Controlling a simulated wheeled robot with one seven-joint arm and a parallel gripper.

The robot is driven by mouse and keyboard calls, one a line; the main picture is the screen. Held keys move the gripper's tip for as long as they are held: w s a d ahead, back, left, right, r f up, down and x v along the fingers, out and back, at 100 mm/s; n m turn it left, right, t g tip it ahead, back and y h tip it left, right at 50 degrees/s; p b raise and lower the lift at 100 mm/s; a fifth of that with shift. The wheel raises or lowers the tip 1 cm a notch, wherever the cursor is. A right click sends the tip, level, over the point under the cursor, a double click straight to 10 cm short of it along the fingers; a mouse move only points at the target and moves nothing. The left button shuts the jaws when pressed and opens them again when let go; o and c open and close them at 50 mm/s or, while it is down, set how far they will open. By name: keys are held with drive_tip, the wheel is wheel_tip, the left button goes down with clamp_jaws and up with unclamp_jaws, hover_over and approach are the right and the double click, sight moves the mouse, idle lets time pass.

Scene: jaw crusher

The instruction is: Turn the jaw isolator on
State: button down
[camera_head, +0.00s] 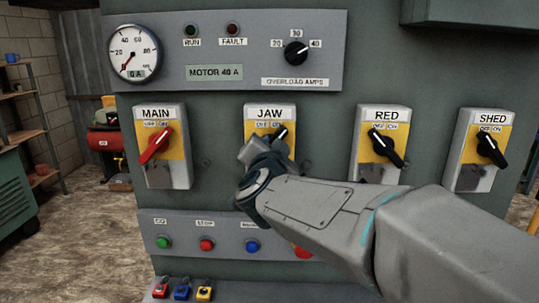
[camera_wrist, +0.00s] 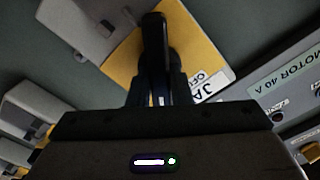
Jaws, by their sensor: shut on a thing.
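The JAW isolator (camera_head: 270,113) is a grey box with a yellow plate, second from the left in the row on the cabinet. Its black handle (camera_head: 282,133) is mostly hidden behind my gripper (camera_head: 262,152); its visible tip leans to the upper right, near the right-hand label. In the wrist view the black handle (camera_wrist: 154,40) stands out in front of the yellow plate (camera_wrist: 122,62), its lower part between the fingers of my gripper (camera_wrist: 156,88). My gripper is shut on the handle.
The MAIN isolator (camera_head: 156,112) has a red handle tilted upper right. A gauge (camera_head: 133,53) and overload dial (camera_head: 296,52) sit above; push buttons (camera_head: 207,245) sit below.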

drive_tip(key=shift+m+b, duration=0.3)
drive_tip(key=shift+m, duration=0.3)
drive_tip(key=c, duration=1.3)
unclamp_jaws()
drive_tip(key=shift+s, duration=0.15)
drive_tip(key=s, duration=1.3)
drive_tip(key=shift+s+a+p, duration=0.25)
drive_tip(key=shift+s+p, duration=0.05)
drive_tip(key=shift+p, duration=0.1)
